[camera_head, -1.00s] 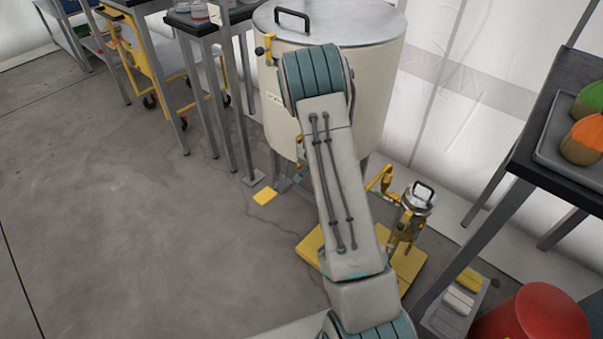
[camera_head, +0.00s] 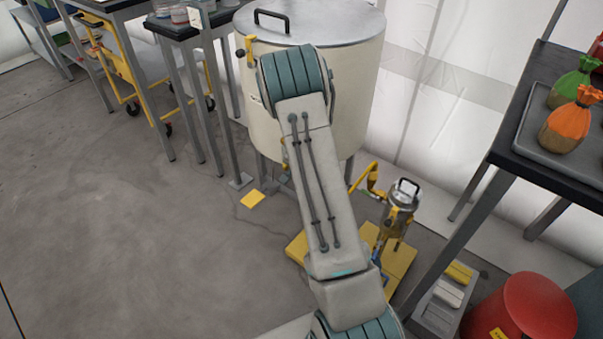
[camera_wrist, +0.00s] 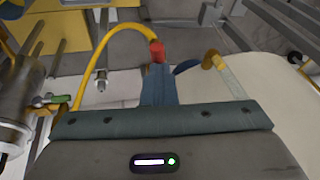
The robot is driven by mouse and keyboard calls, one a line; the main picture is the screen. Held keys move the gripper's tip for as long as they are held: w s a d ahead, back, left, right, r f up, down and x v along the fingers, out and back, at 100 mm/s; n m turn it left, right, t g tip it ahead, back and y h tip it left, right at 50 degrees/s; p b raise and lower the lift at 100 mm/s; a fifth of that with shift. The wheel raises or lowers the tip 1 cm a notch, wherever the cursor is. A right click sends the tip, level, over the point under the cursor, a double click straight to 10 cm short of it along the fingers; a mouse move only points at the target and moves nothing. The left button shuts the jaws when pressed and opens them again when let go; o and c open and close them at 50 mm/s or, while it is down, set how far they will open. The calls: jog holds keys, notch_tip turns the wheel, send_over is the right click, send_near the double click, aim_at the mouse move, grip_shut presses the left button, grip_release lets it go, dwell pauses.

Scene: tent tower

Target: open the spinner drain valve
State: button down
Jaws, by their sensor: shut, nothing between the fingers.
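The spinner appears to be the large cream drum (camera_head: 355,95) with a grey lid and black handle in the head view. Its cream wall fills the right of the wrist view (camera_wrist: 270,90). In the wrist view my gripper (camera_wrist: 159,70) is shut and empty, its teal fingers pointing away from the camera. A red piece (camera_wrist: 157,50) at the end of a curved yellow hose shows just beyond the fingertips; I cannot tell if they touch it. My arm hides the gripper in the head view.
A steel canister (camera_head: 402,195) stands over a yellow platform (camera_head: 400,262); in the wrist view it appears at left with a green lever (camera_wrist: 50,100). A red drum (camera_head: 520,310) and a dark table (camera_head: 560,178) stand right. Open floor (camera_head: 110,230) lies left.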

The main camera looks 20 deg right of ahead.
jog(key=s+d+r+p, duration=0.1)
jog(key=s+r+p, duration=0.4)
jog(key=r, duration=0.7)
jog(key=s+d+f+m+t+y+b, duration=0.25)
jog(key=d+f+m+y+b, duration=0.2)
jog(key=m, duration=0.45)
jog(key=s+d+f+m+t+y+b, duration=0.2)
jog(key=s+d+f+m+y+b, duration=0.25)
jog(key=m, duration=0.45)
jog(key=w+a+f+h+b, duration=0.1)
jog(key=w+a+f+b, duration=0.4)
jog(key=w, duration=0.4)
jog(key=shift+w+a+f+b, duration=0.35)
jog(key=shift+a+b, duration=0.25)
jog(key=shift+a, duration=0.6)
